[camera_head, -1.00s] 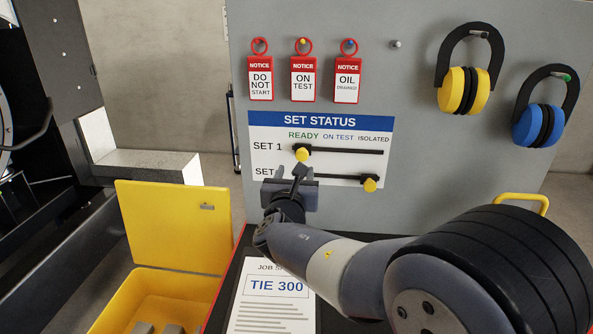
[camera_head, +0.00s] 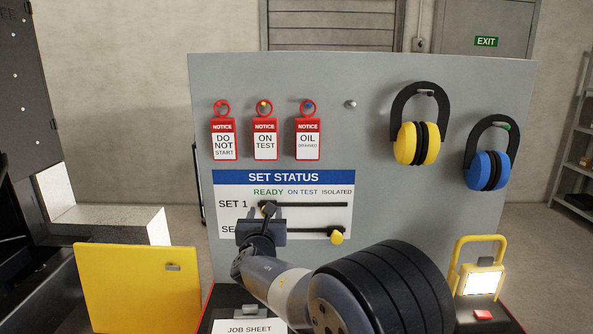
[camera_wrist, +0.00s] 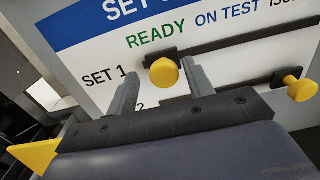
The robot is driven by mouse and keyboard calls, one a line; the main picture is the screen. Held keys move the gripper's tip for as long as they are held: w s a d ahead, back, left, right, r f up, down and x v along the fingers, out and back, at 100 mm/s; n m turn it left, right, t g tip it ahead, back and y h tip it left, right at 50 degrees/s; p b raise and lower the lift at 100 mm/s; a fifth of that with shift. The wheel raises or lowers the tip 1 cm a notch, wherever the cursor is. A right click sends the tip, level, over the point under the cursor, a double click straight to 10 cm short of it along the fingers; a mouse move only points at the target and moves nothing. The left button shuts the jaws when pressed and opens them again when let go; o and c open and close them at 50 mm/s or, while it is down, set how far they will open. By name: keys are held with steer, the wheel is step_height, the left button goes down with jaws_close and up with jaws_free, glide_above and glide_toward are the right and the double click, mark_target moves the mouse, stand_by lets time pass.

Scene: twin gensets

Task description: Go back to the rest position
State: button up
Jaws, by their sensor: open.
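My gripper (camera_head: 268,212) is in front of the SET STATUS panel (camera_head: 283,177) on the grey board. In the wrist view its two fingers (camera_wrist: 160,78) are apart and hold nothing. The yellow SET 1 knob (camera_wrist: 164,72) shows between and just beyond the fingertips, under READY; I cannot tell whether they touch it. In the head view my gripper mostly covers that knob. The yellow SET 2 knob (camera_head: 337,237) is at the right end of its slot, on the ISOLATED side; it also shows in the wrist view (camera_wrist: 299,88).
Red notice tags (camera_head: 265,138) and yellow (camera_head: 417,143) and blue (camera_head: 487,170) ear defenders hang on the board. An open yellow box lid (camera_head: 138,288) stands lower left, a lit work lamp (camera_head: 480,280) lower right. A job sheet (camera_head: 248,327) lies below my arm.

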steer(key=shift+w+d, duration=0.25)
steer(key=shift+w, duration=0.4)
steer(key=shift+w+d, duration=0.2)
steer(key=shift+w, duration=0.4)
steer(key=shift+s+d, duration=0.1)
steer(key=shift+d, duration=0.25)
